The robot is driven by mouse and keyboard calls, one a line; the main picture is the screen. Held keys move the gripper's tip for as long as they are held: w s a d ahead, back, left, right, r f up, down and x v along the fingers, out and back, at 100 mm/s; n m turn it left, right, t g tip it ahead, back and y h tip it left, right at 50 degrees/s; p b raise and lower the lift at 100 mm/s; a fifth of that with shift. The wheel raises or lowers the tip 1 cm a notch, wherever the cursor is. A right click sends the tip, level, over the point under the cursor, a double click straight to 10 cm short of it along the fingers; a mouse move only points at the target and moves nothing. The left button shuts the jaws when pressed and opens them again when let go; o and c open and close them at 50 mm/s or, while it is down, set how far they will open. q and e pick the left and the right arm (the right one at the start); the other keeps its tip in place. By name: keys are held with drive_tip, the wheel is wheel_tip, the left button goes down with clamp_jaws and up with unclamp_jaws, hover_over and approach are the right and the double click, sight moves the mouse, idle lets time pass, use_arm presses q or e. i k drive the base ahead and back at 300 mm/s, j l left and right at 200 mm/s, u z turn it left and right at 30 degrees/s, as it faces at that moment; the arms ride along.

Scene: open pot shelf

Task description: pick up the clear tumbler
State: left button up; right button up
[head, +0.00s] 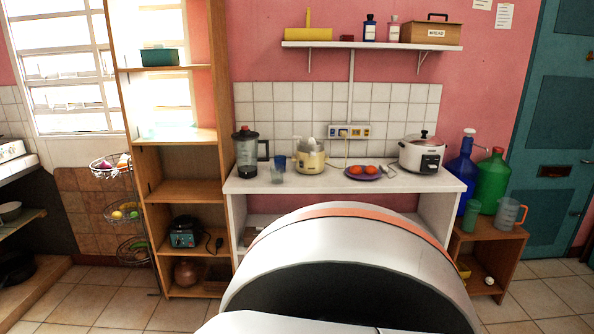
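A small clear tumbler (277,175) stands upright on the white counter (330,186), near its front left part. A blue cup (281,161) stands just behind it, and the two overlap in the picture. The blender (246,153) is to the tumbler's left and a cream-coloured appliance (309,157) is to its right. Neither of my grippers shows in the head view. A large white rounded part of my own body with an orange band fills the lower middle and hides the front of the counter.
A plate with red fruit (365,173) and a rice cooker (422,152) stand farther right on the counter. An open wooden shelf (182,190) rises at its left. A wooden stand (487,245) at right holds large bottles and a clear jug (510,213).

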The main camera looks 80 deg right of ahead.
sight(277, 171)
drive_tip(key=z, duration=2.45)
